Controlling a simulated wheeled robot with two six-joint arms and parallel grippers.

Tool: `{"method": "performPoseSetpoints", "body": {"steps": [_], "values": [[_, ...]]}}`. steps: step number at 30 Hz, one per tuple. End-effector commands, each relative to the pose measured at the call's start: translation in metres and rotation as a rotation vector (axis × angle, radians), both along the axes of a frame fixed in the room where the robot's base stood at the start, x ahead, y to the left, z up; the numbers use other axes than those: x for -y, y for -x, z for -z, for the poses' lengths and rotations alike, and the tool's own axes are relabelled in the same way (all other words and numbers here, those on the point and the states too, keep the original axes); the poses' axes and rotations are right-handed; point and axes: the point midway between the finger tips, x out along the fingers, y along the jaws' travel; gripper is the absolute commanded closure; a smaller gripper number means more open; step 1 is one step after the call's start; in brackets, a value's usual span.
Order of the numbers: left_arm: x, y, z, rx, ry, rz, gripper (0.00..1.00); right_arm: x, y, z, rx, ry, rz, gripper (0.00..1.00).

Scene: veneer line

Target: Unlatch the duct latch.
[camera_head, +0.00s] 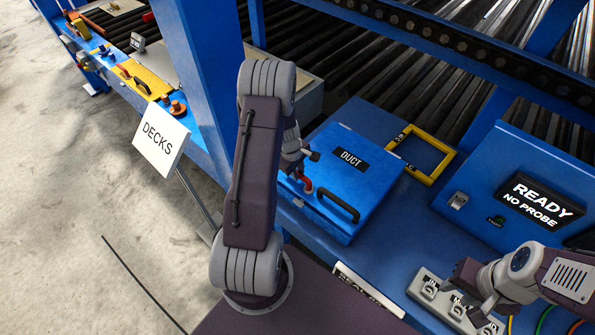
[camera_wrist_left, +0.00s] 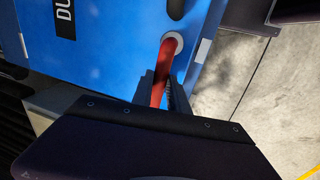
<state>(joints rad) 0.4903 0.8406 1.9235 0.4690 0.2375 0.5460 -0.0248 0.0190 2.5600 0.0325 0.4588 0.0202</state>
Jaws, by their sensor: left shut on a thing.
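The blue duct box lid (camera_head: 348,178) lies closed, with a DUCT label and a black handle (camera_head: 338,207). The red duct latch (camera_head: 307,186) is at its left side, partly hidden by my left gripper (camera_head: 299,174). In the left wrist view, the red latch lever (camera_wrist_left: 168,58) runs from a round pale pivot down between the fingers of my left gripper (camera_wrist_left: 160,88), which is shut on it. My right gripper (camera_head: 468,290) is over a grey block with labelled parts, at lower right. Its finger gap is not clear.
A READY / NO PROBE screen panel (camera_head: 540,200) stands right of the lid. A yellow frame (camera_head: 428,153) lies behind it. A DECKS sign (camera_head: 160,141) and a blue post (camera_head: 207,75) stand at the left. The grey block (camera_head: 448,305) is at the front right.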

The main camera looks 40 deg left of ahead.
Motion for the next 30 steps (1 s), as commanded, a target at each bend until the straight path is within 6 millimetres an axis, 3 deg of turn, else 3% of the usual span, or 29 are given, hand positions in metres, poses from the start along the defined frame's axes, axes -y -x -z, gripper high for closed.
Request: {"method": "performPoseSetpoints", "body": {"steps": [20, 30], "values": [[-0.001, -0.001, 0.0, 0.003, -0.003, 0.005, 1.0, 0.0, 0.0, 0.001, 0.0, 0.0, 0.0, 0.64], [-0.001, -0.009, 0.003, 0.004, -0.003, 0.159, 1.0, 0.0, 0.0, 0.02, 0.0, 0.0, 0.0, 0.64]]}}
